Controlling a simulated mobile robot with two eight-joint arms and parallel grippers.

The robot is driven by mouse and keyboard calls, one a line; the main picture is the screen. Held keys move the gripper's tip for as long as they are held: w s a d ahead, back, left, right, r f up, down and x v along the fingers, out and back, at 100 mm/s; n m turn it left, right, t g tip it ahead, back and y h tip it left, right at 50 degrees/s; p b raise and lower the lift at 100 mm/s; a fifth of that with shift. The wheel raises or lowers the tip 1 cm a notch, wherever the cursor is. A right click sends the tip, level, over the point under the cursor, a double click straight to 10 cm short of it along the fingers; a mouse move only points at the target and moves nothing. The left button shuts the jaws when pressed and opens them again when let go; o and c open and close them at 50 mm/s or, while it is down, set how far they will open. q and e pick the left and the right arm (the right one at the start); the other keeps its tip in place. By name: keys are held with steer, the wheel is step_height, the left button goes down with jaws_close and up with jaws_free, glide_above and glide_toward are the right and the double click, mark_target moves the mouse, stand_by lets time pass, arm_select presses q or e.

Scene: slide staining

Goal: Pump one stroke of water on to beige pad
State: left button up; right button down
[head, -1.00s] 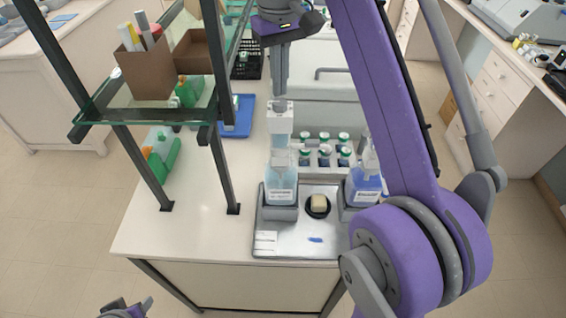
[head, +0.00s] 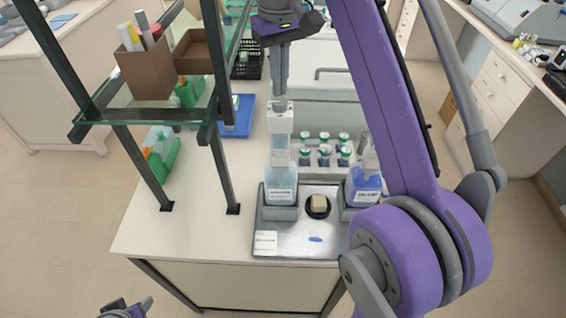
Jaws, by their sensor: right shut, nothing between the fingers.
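The pale-blue pump bottle (head: 281,186) stands upright in a grey holder at the left of the metal tray (head: 290,245). Its tall white pump head (head: 280,120) rises above it. My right gripper (head: 281,98) points straight down, shut and empty, with its fingertips at the top of the pump head. I cannot tell how hard they touch. The beige pad (head: 319,202) sits on a round black dish to the right of the bottle. My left gripper (head: 135,309) shows only partly at the bottom left edge, far from the tray, and its opening is unclear.
A bottle of darker blue liquid (head: 364,186) stands at the tray's right, beside my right arm. A rack of green-capped vials (head: 325,158) is behind the tray. A glass shelf (head: 150,108) on dark posts stands at the left. The front-left counter is clear.

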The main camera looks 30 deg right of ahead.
arm_select(q)
steer(key=shift+f, duration=0.1)
arm_select(e)
steer(key=shift+f, duration=0.15)
steer(key=shift+f+b, duration=0.6)
steer(key=shift+f, duration=0.55)
arm_select(q)
steer(key=shift+s+f, duration=0.45)
steer(key=shift+f, duration=0.25)
arm_select(e)
steer(key=shift+f, duration=0.1)
arm_select(q)
steer(key=shift+w+r, duration=0.1)
steer(key=shift+r, duration=0.1)
arm_select(e)
steer(key=shift+r+p, duration=0.65)
steer(key=shift+r, duration=0.3)
steer(key=shift+r+p, duration=0.3)
steer(key=shift+r, duration=0.15)
arm_select(q)
steer(key=shift+w+r, duration=0.4)
steer(key=shift+r, duration=0.2)
steer(key=shift+w+r, duration=0.35)
steer(key=shift+r, duration=0.2)
arm_select(e)
steer(key=shift+w, duration=0.1)
arm_select(q)
steer(key=shift+s, duration=0.15)
arm_select(e)
steer(key=shift+s, duration=0.2)
